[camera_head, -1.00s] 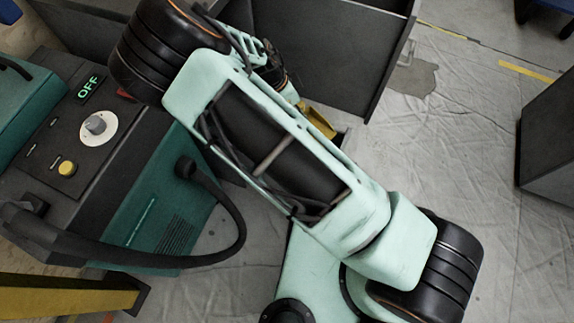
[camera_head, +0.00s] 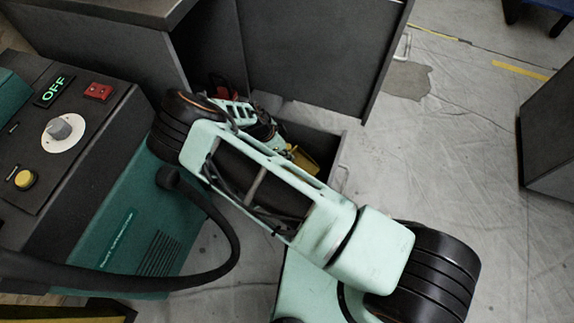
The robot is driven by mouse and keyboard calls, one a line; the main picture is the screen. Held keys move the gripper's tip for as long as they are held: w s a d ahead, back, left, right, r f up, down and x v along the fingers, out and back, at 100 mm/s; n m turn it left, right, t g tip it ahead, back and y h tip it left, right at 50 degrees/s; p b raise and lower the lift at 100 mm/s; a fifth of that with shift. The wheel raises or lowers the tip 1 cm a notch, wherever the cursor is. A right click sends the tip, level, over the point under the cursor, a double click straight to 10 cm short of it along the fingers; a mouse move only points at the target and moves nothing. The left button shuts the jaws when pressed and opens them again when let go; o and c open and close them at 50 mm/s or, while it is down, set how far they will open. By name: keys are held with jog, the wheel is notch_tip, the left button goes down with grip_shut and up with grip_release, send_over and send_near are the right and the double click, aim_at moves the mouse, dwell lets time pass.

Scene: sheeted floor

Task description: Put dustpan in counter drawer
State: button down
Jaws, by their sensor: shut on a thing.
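The yellow dustpan (camera_head: 304,158) shows only in part behind my arm. My gripper (camera_head: 281,143) is shut on it, with its fingers mostly hidden by my own wrist and forearm. The counter drawer (camera_head: 339,152) is pulled open, a dark grey box low beside the cabinet. The dustpan appears over or within the drawer's opening; I cannot tell whether it touches the drawer bottom. My forearm crosses in front and hides much of the drawer.
The grey counter (camera_head: 95,35) stands behind, with a tall grey panel (camera_head: 310,55) beside it. A green machine (camera_head: 120,225) with an OFF display and a looping black hose is close on the left. Sheeted floor (camera_head: 460,150) is clear on the right. A grey cabinet (camera_head: 550,140) stands far right.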

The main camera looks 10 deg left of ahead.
notch_tip(320, 180, down, 8)
jog(key=shift+r+b, duration=0.1)
jog(key=shift+b, duration=1.05)
jog(key=c, duration=1.8)
grip_release()
jog(key=p+v, duration=0.4)
jog(key=v, duration=0.8)
jog(key=shift+r, duration=0.15)
